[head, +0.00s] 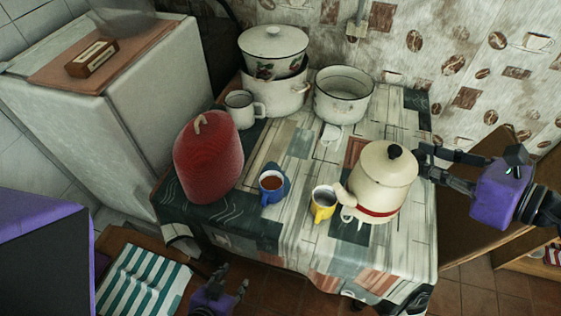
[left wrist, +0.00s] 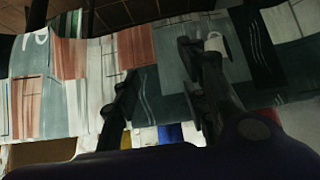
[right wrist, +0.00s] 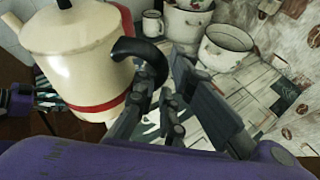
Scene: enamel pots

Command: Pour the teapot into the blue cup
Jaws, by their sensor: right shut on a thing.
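The cream teapot (head: 385,185) has a red band, a black lid knob and a black handle (right wrist: 145,52). It is about upright at the right of the table, its spout pointing left, close to the yellow cup. My right gripper (head: 428,165) is shut on the handle, which shows between the fingers in the right wrist view (right wrist: 155,90). I cannot tell whether the teapot's base touches the table. The blue cup (head: 267,195) stands upright left of the yellow cup, with reddish-brown liquid inside. My left gripper (head: 228,285) is open and empty, in front of the table edge.
The yellow cup (head: 323,208) stands between the teapot and blue cup. A red knitted cover (head: 208,160) stands left of the blue cup. A white mug (head: 240,107) and enamel pots (head: 343,98) stand behind. A striped cloth (head: 140,285) lies lower left.

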